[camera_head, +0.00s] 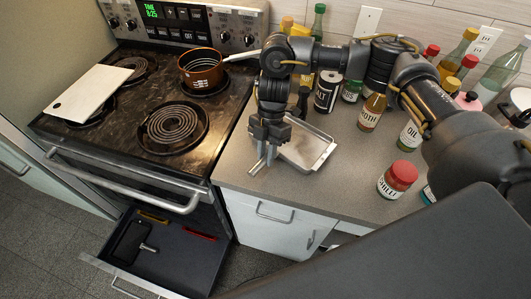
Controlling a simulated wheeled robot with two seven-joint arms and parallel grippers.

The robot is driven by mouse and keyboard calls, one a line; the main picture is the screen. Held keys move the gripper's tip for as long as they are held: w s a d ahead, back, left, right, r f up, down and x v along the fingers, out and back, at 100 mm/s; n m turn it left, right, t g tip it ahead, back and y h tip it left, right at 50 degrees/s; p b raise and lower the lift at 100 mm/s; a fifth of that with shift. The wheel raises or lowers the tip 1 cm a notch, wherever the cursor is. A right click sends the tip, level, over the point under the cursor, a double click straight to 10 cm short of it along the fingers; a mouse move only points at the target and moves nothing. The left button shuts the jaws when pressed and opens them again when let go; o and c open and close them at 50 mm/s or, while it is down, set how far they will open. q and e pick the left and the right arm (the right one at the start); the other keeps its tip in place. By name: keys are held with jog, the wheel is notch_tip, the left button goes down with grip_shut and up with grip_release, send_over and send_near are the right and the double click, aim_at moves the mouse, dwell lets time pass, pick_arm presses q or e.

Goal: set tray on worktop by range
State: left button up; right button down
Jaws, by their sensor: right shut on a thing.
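The tray (313,147) is a shallow, pale metal one. It is over the grey worktop (345,190) to the right of the range (70,150), and looks to be lying on it or very close to it. My right gripper (264,158) points down at the tray's left side and is shut on its edge. The gripper and wrist hide part of the tray's left and back. I cannot tell whether the tray's underside fully touches the worktop. My left gripper is not in view.
A copper-coloured pot (201,71) sits on a back coil, and a white board (88,93) lies across the left coils. Several bottles and jars, including a red-lidded jar (397,179), stand behind and right of the tray. The range's lower drawer (175,255) is open.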

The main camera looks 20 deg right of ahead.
jog(key=shift+w+f, duration=0.1)
jog(key=shift+f, duration=0.15)
jog(key=shift+f+b, duration=0.35)
jog(key=c, duration=1.2)
grip_release()
jog(key=b+v, duration=0.2)
jog(key=v, duration=0.8)
jog(key=shift+w+d+r, duration=0.1)
jog(key=shift+w+r, duration=0.05)
jog(key=shift+r, duration=0.25)
